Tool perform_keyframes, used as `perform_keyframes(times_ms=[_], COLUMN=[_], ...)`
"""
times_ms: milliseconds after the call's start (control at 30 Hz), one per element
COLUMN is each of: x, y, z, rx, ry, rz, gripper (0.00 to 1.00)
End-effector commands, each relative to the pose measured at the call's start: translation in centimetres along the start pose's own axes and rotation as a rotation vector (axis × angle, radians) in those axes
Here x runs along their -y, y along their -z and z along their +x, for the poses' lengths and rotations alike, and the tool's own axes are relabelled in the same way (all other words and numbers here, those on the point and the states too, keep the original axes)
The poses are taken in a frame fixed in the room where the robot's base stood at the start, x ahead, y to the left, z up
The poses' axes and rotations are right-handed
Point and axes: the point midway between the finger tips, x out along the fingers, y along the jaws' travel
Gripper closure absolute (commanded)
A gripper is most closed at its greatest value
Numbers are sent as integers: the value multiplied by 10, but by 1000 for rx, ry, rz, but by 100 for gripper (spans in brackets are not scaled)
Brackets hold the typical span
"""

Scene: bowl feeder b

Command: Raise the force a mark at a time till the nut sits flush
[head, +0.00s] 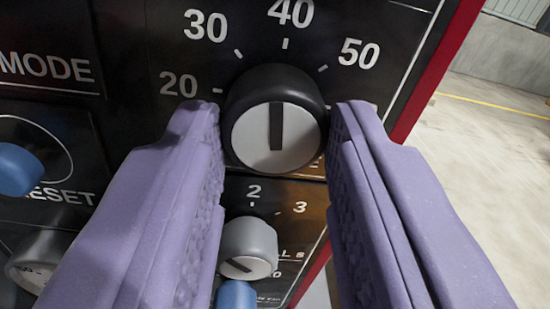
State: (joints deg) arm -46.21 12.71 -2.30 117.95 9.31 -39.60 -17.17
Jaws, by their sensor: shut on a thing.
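A round black knob with a pale grey face (252,142) sits on a black panel, with a scale marked 20, 30, 40 and 50 around its upper side. The dark line on its face points up, roughly at the 40 mark. My gripper (277,118) has its two purple ribbed fingers on the knob's left and right sides and is shut on it. The fingers hide part of the scale's lower ends and the panel beside the knob. No nut is in view.
A smaller grey knob (249,240) with marks 2 and 3 lies below, between my fingers, with a blue button (236,295) under it. A blue button (16,170) by RESET is at the left. A red panel edge (438,67) and open floor (490,150) are at the right.

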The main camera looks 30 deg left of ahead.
Motion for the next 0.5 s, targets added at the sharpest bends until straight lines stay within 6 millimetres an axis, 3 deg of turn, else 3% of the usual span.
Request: perform_keyframes(times_ms=[500], x=[0], y=[-1], z=[0], rx=[8], ry=[6], rz=[181], gripper=[95])
